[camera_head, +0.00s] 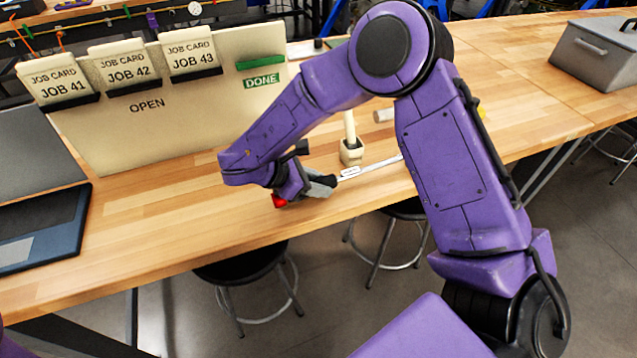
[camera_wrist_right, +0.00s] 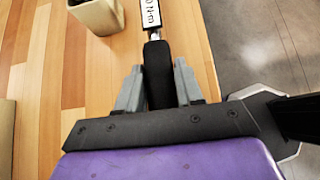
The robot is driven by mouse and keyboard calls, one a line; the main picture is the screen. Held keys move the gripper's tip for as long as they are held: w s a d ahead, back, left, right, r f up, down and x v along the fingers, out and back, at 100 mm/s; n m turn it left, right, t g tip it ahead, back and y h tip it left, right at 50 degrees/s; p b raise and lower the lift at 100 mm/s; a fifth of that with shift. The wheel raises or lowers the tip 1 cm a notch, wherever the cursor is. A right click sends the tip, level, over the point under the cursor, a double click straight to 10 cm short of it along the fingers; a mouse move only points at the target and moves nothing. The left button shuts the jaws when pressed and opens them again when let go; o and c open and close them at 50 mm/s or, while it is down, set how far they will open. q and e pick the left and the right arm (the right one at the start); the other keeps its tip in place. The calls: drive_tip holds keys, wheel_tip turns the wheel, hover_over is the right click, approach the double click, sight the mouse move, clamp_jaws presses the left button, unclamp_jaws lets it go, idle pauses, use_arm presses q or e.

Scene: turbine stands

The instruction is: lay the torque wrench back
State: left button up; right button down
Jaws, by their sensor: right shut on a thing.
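The torque wrench has a black grip (camera_wrist_right: 157,62) and a silver shaft with a white label reading "0 N·m" (camera_wrist_right: 151,12). In the head view its label (camera_head: 349,172) and thin shaft (camera_head: 383,163) run to the right along the bench's front part, partly behind my arm. My right gripper (camera_head: 325,184) is shut on the black grip, with one grey finger on each side in the wrist view (camera_wrist_right: 158,85). I cannot tell whether the wrench touches the bench. A red part (camera_head: 279,201) shows under the gripper; what it belongs to is unclear. My left gripper is out of view.
A job-card board (camera_head: 190,115) stands at the back left. A dark blue tray (camera_head: 50,225) lies at left, a grey toolbox (camera_head: 598,52) at far right. Stools (camera_head: 245,262) stand below the bench edge.

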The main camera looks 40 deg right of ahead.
drive_tip(key=shift+s+a+f, duration=0.1)
drive_tip(key=shift+s+f, duration=0.2)
drive_tip(key=shift+f, duration=0.15)
drive_tip(key=shift+c, duration=2.4)
unclamp_jaws()
drive_tip(key=shift+f, duration=0.1)
drive_tip(key=shift+w+a+r, duration=0.2)
drive_tip(key=shift+a+r, duration=0.25)
drive_tip(key=shift+r, duration=0.05)
drive_tip(key=v, duration=0.3)
drive_tip(key=shift+w+a+r+p, duration=0.2)
drive_tip(key=shift+w+p, duration=0.1)
drive_tip(key=shift+p, duration=0.05)
drive_tip(key=shift+v, duration=0.75)
drive_tip(key=shift+a+r, duration=0.25)
drive_tip(key=shift+d, duration=0.1)
